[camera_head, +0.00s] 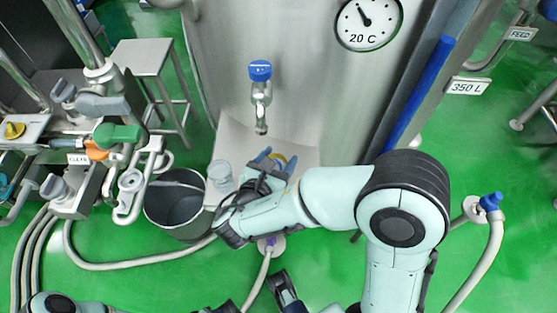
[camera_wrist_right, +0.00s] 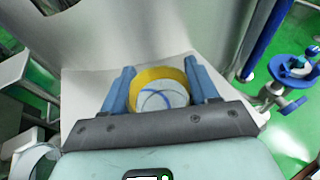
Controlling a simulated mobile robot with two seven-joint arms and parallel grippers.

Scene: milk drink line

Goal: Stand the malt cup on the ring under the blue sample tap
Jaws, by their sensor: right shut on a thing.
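The blue sample tap (camera_head: 260,71) sticks out of the steel tank, its spout pointing down over a pale shelf. My right gripper (camera_head: 277,160) is below the spout and slightly right of it. Its blue fingers are shut on a cup with a yellow rim (camera_head: 291,162), which I take for the malt cup. In the right wrist view, the cup (camera_wrist_right: 158,76) sits between the two fingers (camera_wrist_right: 160,85), pale inside with a blue curved mark. Its base is hidden, so I cannot tell whether it touches the shelf. I cannot make out the ring.
The pale shelf (camera_head: 236,140) is mostly bare below the tap. A clear cup (camera_head: 220,175) stands at its left front. A dark bucket (camera_head: 176,203) is left of it. Valves and hoses (camera_head: 120,135) crowd the left. A blue upright pipe (camera_head: 420,92) runs at the right.

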